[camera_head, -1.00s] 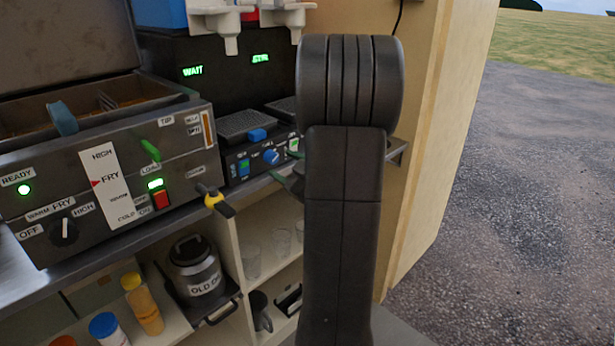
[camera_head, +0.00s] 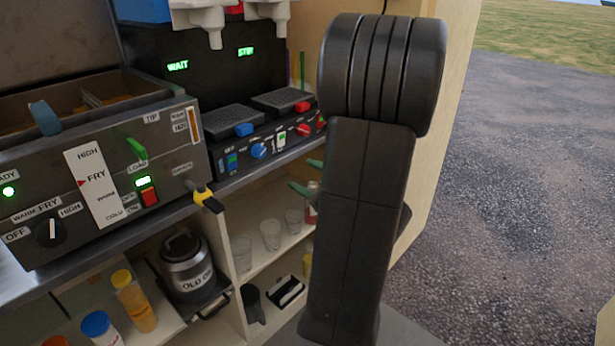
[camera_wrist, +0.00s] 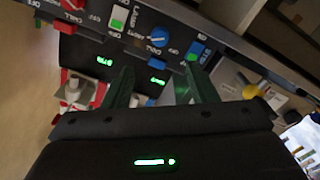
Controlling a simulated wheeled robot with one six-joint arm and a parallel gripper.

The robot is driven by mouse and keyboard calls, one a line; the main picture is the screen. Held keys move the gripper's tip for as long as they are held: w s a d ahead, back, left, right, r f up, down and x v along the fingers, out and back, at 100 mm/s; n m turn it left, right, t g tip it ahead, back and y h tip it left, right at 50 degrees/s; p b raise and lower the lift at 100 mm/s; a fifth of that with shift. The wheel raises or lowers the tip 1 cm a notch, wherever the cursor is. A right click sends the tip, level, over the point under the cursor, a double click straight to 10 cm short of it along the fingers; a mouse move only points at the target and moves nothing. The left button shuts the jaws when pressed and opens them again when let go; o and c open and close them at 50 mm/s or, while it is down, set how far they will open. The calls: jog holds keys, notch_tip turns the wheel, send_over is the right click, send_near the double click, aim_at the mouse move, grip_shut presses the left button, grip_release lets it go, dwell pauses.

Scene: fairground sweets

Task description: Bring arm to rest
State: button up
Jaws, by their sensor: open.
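My arm (camera_head: 365,210) stands dark and upright in the right middle of the head view. My gripper (camera_head: 307,176) shows there as two green fingertips poking out left of the arm, in front of the counter's front edge and shelf opening. In the wrist view, the two green fingers of my gripper (camera_wrist: 162,85) stand apart with nothing held between them. Most of the gripper's body is hidden behind the arm in the head view.
A fryer (camera_head: 110,180) with a lit READY lamp stands at left, a control box (camera_head: 265,145) with two black plates beside it. Shelves below hold clear cups (camera_head: 271,234), a canister (camera_head: 188,262) and bottles (camera_head: 133,300). Open asphalt (camera_head: 530,190) lies to the right.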

aim_at(263, 154)
jog(key=b+x, duration=0.1)
jog(key=x, duration=1.3)
jog(key=shift+d, duration=0.1)
jog(key=shift+d, duration=0.1)
dwell(0.3)
